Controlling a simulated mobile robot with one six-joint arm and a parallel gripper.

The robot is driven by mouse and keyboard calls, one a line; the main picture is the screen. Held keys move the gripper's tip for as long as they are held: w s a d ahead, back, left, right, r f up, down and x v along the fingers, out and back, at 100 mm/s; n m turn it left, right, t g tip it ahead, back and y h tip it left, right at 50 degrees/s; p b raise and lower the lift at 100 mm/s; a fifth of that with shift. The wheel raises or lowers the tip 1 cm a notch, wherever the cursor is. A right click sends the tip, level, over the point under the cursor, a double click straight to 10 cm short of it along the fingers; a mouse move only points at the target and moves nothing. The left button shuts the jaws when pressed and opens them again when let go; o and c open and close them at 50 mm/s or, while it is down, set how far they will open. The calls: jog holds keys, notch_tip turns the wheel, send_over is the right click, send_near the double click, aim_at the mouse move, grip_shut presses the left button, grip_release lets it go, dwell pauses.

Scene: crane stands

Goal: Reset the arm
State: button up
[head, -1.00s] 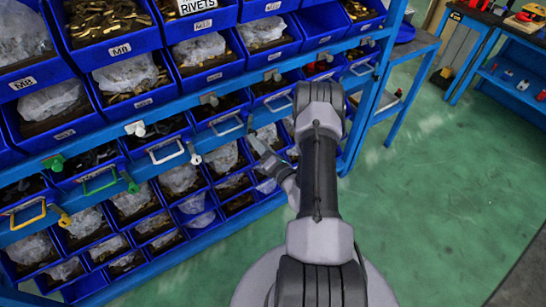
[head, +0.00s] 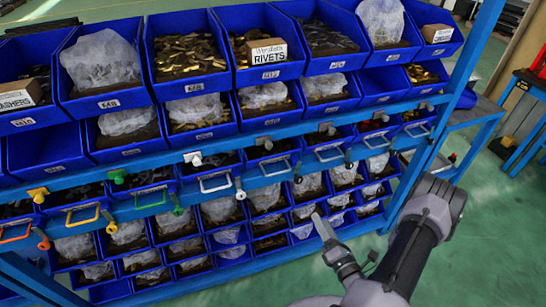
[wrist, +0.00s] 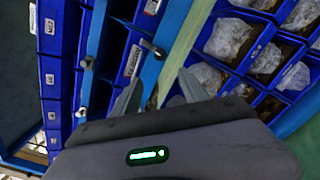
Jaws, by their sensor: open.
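My gripper (head: 323,228) is in the lower middle of the head view, at the end of my bent arm, in front of the lower bins of a blue rack. In the wrist view, its two grey fingers (wrist: 160,88) stand apart with nothing between them. The dark gripper body covers the bottom of that view. Rack bins and a blue rail show beyond the fingers. I cannot tell the exact gap between the fingers and the rack.
The blue rack (head: 440,105) holds rows of blue bins of hardware and bags, one with a rivets box (head: 266,50). Coloured handles, such as a yellow one (head: 82,215), stick out along it. Green floor (head: 490,230) lies clear at right, near a blue bench (head: 525,150).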

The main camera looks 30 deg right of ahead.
jog(key=w+a+r+n+g+y, duration=0.2)
jog(key=w+a+r+n+y, duration=0.2)
jog(key=a+r+n+y, duration=0.4)
jog(key=w+a+r+n+g+y, duration=0.1)
jog(key=w+a+r+n+y, duration=0.3)
jog(key=a+r+n+y, duration=0.45)
jog(key=s+a+r+n+g+h+b, duration=0.15)
jog(key=s+a+r+n+g, duration=0.25)
jog(key=s+a+n+g, duration=0.55)
jog(key=s+a+r+n+g+h, duration=0.35)
jog(key=a+n, duration=0.35)
jog(key=n, duration=0.5)
notch_tip(320, 180, up, 6)
jog(key=s+d+n+t+h, duration=0.1)
jog(key=d+n+t+h, duration=0.1)
jog(key=n+t+h, duration=0.2)
jog(key=n+h, duration=0.1)
jog(key=n, duration=0.2)
jog(key=shift+s+d+b, duration=0.3)
jog(key=shift+s+b, duration=0.1)
